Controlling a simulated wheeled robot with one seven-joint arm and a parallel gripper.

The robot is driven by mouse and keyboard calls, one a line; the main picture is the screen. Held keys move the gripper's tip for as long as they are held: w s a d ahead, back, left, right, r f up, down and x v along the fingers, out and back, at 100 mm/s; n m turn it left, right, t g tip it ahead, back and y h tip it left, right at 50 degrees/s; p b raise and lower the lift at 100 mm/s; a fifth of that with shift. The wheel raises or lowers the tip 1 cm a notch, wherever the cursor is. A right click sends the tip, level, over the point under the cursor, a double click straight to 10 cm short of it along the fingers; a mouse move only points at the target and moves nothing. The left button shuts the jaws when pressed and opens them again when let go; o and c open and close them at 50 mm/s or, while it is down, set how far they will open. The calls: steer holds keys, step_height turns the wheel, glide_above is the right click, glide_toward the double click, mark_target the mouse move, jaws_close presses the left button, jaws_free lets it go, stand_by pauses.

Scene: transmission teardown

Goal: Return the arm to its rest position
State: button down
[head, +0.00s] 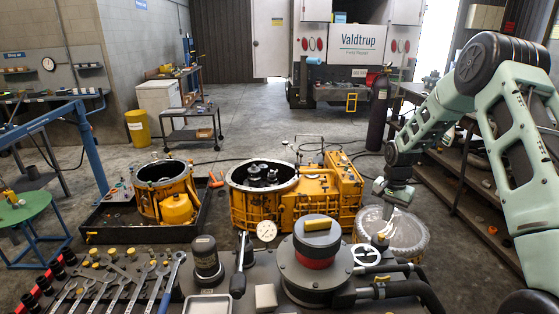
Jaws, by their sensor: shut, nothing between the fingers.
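My arm comes in from the right, bends at a dark joint and reaches down to the left. My gripper (381,238) hangs at its end, pointing down, shut and empty. It shows in front of a round clear-topped container (408,236); I cannot tell whether it touches the container. The fingertips are small and partly lost against the parts behind them.
A yellow transmission housing (300,208) stands left of the gripper. A smaller yellow housing (160,190) sits in a black tray (118,238). The front bench holds wrenches (120,285), a dial gauge (266,231) and a dark motor-like unit (314,270).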

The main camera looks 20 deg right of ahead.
steer(key=s+a+r+n+t, duration=0.1)
steer(key=s+a+r+n, duration=0.2)
steer(key=a+r, duration=0.35)
steer(key=s+a+r+n, duration=0.3)
steer(key=a+r, duration=0.2)
steer(key=a, duration=0.2)
steer(key=s+a+r+n+t, duration=0.1)
steer(key=s+a+r+n, duration=0.25)
steer(key=s, duration=0.25)
steer(key=s+a+r+n+t, duration=0.1)
steer(key=s+a+r+n, duration=0.1)
steer(key=s+a, duration=0.35)
steer(key=s+a+f+n+g+b, duration=0.1)
steer(key=s+a+f+n+b, duration=0.1)
steer(key=s+a, duration=0.5)
steer(key=s+a+f+n+g+b, duration=0.2)
steer(key=s+a+n+b, duration=0.3)
steer(key=a, duration=0.6)
steer(key=s+f+n, duration=0.1)
steer(key=s, duration=0.1)
steer(key=shift+s+f+y, duration=0.15)
steer(key=shift+s+y, duration=0.15)
steer(key=shift+s, duration=0.05)
steer(key=shift+a, duration=0.1)
